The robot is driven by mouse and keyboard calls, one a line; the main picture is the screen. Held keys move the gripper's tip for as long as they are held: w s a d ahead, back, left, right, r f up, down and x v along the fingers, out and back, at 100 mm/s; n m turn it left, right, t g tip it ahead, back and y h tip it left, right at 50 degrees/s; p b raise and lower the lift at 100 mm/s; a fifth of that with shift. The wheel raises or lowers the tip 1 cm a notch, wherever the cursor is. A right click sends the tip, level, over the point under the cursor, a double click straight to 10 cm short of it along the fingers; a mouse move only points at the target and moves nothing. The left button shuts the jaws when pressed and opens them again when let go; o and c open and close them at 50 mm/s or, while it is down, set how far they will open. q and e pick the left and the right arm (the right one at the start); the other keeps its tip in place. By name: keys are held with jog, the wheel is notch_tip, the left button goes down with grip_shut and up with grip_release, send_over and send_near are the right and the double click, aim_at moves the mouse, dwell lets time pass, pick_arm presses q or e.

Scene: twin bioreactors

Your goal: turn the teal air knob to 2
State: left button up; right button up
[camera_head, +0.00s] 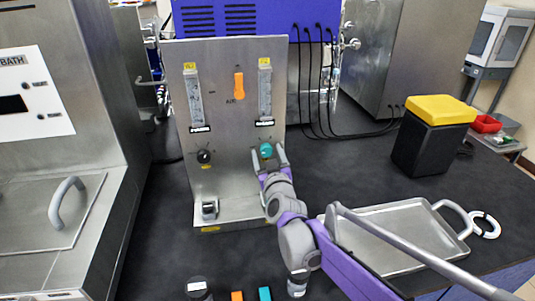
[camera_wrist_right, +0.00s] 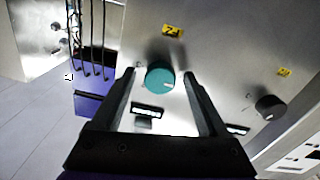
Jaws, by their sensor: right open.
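The teal air knob (camera_head: 266,150) is on the upright metal panel (camera_head: 225,100), at the lower right below a flow tube. In the right wrist view the teal knob (camera_wrist_right: 160,77) lies between the fingertips, with a gap on each side. My right gripper (camera_head: 268,163) is open in front of the knob; it also shows in the right wrist view (camera_wrist_right: 160,80). I cannot read the knob's setting. A black knob (camera_head: 204,156) is to the left on the same panel and also shows in the right wrist view (camera_wrist_right: 270,107). My left gripper is not in view.
A metal tray (camera_head: 400,222) lies at the right, below my right arm. A black box with a yellow lid (camera_head: 437,110) stands behind it. A steel bath (camera_head: 60,190) is at the left. Small orange (camera_head: 237,296) and teal (camera_head: 264,294) items are at the front edge.

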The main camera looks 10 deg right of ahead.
grip_shut()
dwell(0.3)
